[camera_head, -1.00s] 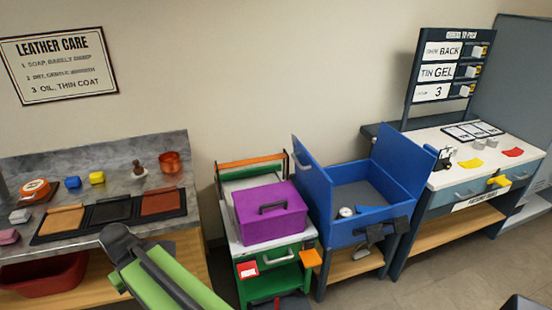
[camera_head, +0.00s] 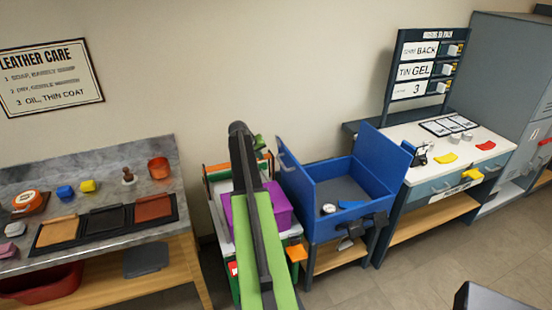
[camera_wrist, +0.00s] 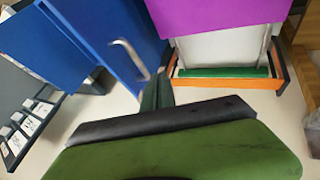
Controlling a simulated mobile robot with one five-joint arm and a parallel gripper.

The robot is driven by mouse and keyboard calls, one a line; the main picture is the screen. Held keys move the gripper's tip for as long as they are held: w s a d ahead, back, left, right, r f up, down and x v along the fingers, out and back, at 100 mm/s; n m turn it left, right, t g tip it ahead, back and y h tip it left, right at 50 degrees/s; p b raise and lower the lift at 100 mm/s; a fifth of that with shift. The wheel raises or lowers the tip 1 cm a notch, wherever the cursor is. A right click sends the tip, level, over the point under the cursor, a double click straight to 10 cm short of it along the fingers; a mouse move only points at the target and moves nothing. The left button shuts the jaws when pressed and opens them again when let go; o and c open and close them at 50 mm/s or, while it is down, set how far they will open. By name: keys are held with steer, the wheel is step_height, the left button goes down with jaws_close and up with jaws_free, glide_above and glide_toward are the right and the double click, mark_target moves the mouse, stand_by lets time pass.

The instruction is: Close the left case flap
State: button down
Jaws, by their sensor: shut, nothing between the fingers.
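The blue case (camera_head: 355,226) stands open on a low stand, right of centre in the head view. Its left flap (camera_head: 297,175) is raised and carries a pale handle. The right flap (camera_head: 384,160) is also raised. In the wrist view the left flap (camera_wrist: 90,30) fills the upper left, with its handle (camera_wrist: 130,60) near the fingers. My gripper (camera_wrist: 157,92) is shut and empty, just below and right of that handle in the picture; I cannot tell whether it touches the flap. In the head view my arm mostly hides the gripper, left of the left flap.
A purple box (camera_head: 281,205) sits on a cart (camera_head: 222,240) left of the case, partly behind my arm. A workbench (camera_head: 60,183) with leather trays is at left. An order-packing table (camera_head: 420,172) stands close at right. A round white item (camera_head: 328,209) lies inside the case.

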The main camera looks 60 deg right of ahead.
steer(key=s+d+f+b, duration=0.2)
steer(key=d+f+b, duration=0.6)
steer(key=d, duration=0.1)
steer(key=shift+s+d+f+b, duration=0.15)
steer(key=shift+s+d+b, duration=0.05)
steer(key=shift+d+b, duration=0.15)
